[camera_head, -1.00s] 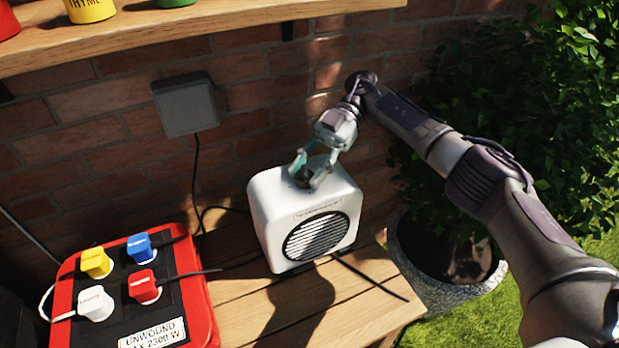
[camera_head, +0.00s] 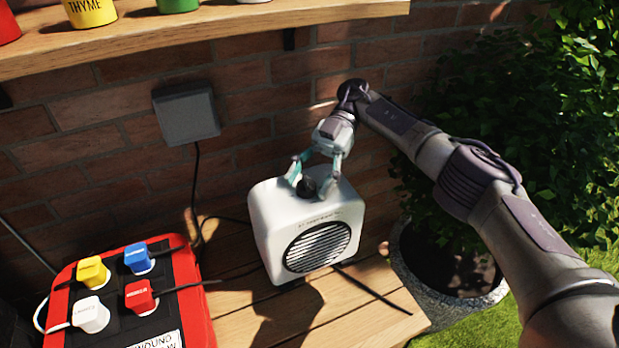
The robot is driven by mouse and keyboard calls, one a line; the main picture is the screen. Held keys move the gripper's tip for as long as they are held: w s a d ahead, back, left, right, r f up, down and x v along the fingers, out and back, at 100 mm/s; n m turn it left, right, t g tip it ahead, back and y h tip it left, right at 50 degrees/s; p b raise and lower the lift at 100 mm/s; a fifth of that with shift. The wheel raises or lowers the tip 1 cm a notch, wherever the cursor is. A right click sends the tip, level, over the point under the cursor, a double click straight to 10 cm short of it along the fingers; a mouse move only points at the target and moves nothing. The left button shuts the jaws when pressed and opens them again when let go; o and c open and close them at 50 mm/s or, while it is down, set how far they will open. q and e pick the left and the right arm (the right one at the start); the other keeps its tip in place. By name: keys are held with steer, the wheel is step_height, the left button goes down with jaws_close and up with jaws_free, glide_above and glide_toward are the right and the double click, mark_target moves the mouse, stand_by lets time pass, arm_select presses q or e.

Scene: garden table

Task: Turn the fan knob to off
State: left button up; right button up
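The white fan heater (camera_head: 275,222) with a round dark grille stands upright on the wooden table. Its dark knob (camera_head: 308,187) is on the top face. My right gripper (camera_head: 310,186) comes down from the upper right over the fan. Its two greenish fingers stand apart on either side of the knob, and some gap seems to show beside it. The knob's pointer and any setting marks are too small to read. My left gripper is not in view.
A red power box (camera_head: 202,318) with yellow, blue, white and red plugs stands left of the fan. A cable runs from the wall box (camera_head: 186,113). A wooden shelf (camera_head: 225,25) with pots is above. A planter (camera_head: 455,285) stands at right.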

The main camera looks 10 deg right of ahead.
mark_target(310, 181)
steer(key=shift+r, duration=0.15)
step_height(310, 181, up, 10)
stand_by(0.6)
